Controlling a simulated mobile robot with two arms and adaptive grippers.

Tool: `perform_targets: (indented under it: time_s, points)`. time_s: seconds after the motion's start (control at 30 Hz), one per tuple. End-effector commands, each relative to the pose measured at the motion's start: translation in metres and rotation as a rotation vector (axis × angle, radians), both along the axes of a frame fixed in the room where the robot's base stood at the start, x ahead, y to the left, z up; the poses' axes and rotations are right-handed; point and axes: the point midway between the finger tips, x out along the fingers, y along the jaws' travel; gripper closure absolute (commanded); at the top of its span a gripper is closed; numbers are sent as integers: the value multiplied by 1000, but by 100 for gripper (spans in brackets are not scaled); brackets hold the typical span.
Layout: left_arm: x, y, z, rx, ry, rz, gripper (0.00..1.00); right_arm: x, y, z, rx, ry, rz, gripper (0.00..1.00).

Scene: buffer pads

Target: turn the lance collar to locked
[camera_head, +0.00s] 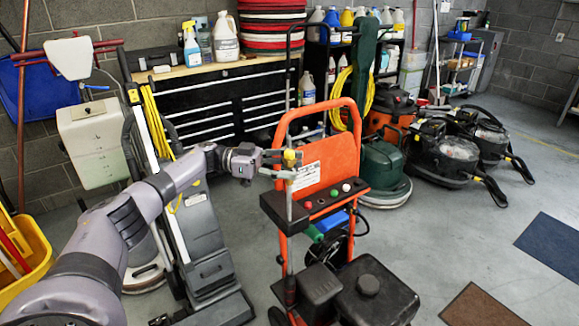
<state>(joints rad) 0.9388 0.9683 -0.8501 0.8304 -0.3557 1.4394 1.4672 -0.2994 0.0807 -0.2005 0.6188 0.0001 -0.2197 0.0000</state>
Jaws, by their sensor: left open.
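An orange-framed pressure washer (330,160) stands in the middle of the floor. A thin grey lance (289,205) stands upright at the left side of its frame. A small yellow collar (290,157) shows near the lance's visible upper part. My left gripper (287,165) reaches in from the left and is open, with its fingers at the collar. Whether the fingers touch the collar, and which way the collar is turned, I cannot tell at this size. My right gripper is not in view.
A workbench (220,72) with bottles and drawers stands behind. A grey upright floor machine (205,245) is close to my left arm. A green floor machine (385,165) and black vacuums (447,155) stand to the right. Floor with mats (552,245) is open at far right.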

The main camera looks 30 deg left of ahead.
Motion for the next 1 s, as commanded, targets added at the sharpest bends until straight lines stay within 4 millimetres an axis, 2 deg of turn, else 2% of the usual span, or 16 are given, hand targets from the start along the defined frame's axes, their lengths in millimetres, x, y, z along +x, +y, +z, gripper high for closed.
perform_targets:
  time_s: [0.13,0.33,0.5,0.67,1.0]
  points:
    - [-4,12,0,1,0,3,47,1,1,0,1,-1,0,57]
    - [-16,45,0,1,1,5,47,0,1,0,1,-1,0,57]
    - [-24,63,0,-1,-1,2,47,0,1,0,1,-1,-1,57]
    - [-27,69,0,-1,0,0,47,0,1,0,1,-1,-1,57]
    - [-27,69,0,-1,0,-1,47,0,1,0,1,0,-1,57]
